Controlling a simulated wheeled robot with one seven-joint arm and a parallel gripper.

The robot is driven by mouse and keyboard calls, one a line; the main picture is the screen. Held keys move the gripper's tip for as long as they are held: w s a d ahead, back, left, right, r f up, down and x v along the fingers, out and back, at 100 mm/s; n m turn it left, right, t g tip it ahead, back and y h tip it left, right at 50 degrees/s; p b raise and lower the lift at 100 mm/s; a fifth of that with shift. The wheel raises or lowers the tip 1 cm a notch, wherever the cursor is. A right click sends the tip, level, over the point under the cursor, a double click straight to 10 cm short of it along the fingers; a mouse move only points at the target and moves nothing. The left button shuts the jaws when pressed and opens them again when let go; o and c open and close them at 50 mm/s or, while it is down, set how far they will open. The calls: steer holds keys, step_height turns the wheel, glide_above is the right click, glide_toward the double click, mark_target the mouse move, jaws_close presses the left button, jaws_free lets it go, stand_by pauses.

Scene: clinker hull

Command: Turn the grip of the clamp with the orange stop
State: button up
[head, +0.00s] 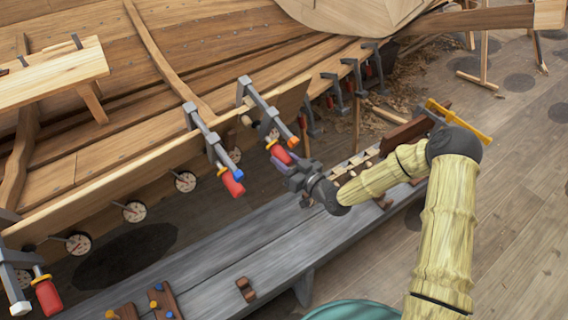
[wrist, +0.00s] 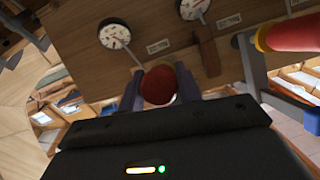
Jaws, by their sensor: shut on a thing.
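The clamp with the orange stop (head: 293,142) has a grey bar (head: 262,104) and hangs on the edge of the hull's upper plank. Its red grip (head: 279,152) with a yellow collar points down toward my gripper (head: 288,164). My gripper is shut on this grip. In the wrist view the grip's rounded red end (wrist: 159,86) sits between the two fingers of my gripper (wrist: 160,82), and the rest of the clamp is hidden behind it.
A similar clamp with a blue stop (head: 237,155) and red grip (head: 231,183) hangs close on the left. Another red-gripped clamp (head: 47,295) is at lower left. Round dials (head: 186,181) line the hull. A grey bench (head: 215,265) runs below my gripper.

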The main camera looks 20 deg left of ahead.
steer(key=shift+m+g+y+b, duration=0.8)
steer(key=shift+m+g+b, duration=0.2)
steer(key=shift+m+b, duration=0.25)
steer(key=o, duration=1)
steer(key=shift+d, duration=0.1)
steer(key=b+v, duration=0.1)
steer(key=v, duration=1.6)
steer(key=shift+d, duration=0.15)
